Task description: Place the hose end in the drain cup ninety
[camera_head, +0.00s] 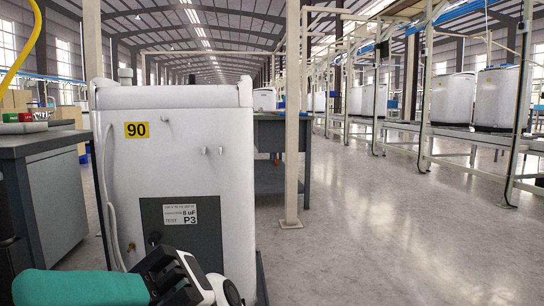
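A tall white appliance body (190,164) with a yellow label "90" (137,130) stands upright in front of me. A pale, thin hose (107,190) hangs in a curve along its left edge. The hose's lower end is not clear behind my arm. I cannot make out a drain cup for certain. My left gripper (182,278), dark with a pale edge, is low in front of the appliance, at the end of a teal-sleeved arm. Whether its fingers are apart or hold anything is not clear. My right gripper is not in view.
A dark panel (180,232) with a "P3" label is on the appliance's lower front. A grey cabinet (54,195) stands at left, with a tray of coloured parts (18,122) on it. A cream post (291,120) rises behind the appliance. The floor (400,240) at right is clear.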

